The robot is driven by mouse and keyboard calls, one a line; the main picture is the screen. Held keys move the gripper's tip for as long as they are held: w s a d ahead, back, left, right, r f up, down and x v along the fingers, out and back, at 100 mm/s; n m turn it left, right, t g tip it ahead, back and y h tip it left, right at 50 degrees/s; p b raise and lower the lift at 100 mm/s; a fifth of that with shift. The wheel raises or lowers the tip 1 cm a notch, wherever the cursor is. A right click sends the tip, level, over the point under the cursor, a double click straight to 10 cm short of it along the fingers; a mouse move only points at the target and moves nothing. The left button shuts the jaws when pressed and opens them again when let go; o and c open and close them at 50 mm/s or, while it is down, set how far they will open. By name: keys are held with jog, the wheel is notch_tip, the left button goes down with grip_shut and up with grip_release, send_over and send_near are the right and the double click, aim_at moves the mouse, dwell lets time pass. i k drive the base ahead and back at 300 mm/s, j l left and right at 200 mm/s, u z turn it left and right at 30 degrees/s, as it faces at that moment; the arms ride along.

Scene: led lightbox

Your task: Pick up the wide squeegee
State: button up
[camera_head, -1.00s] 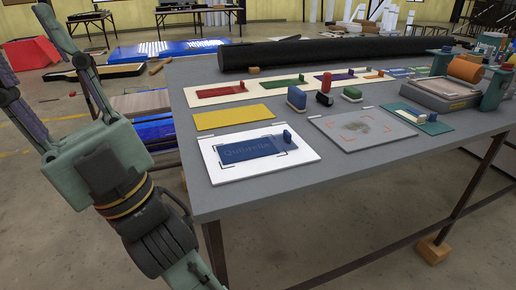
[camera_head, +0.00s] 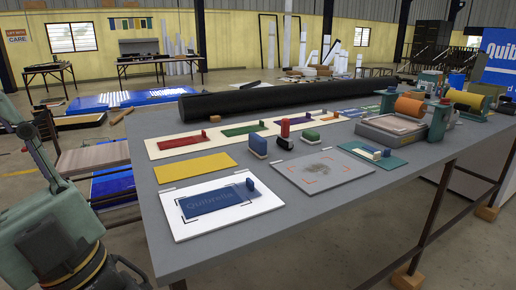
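Several small upright blocks that look like squeegees stand on the grey table (camera_head: 165,230). They are a blue one with a pale base (camera_head: 258,145), a red and dark one (camera_head: 285,133) and a green one with a pale base (camera_head: 311,137). I cannot tell for sure which is the wide squeegee. None is held.
A white board with a blue sheet (camera_head: 215,203) lies at the near left corner, a yellow sheet (camera_head: 195,167) behind it. A grey board (camera_head: 325,170) lies to the right. A long black roll (camera_head: 280,93) lines the back. Roller devices (camera_head: 410,107) stand at right.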

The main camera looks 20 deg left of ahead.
aim_at(257, 145)
jog(key=i+l, duration=0.1)
jog(key=l, duration=0.3)
jog(key=i+l, duration=0.1)
jog(key=l, duration=0.25)
jog(key=i+l, duration=0.1)
jog(key=l, duration=0.65)
jog(key=i+l+u, duration=0.1)
jog(key=u, duration=0.25)
jog(key=l+u, duration=0.1)
jog(key=u, duration=0.3)
jog(key=i+l+u, duration=0.1)
jog(key=u, duration=0.25)
jog(key=i+u, duration=0.15)
jog(key=i, duration=1.25)
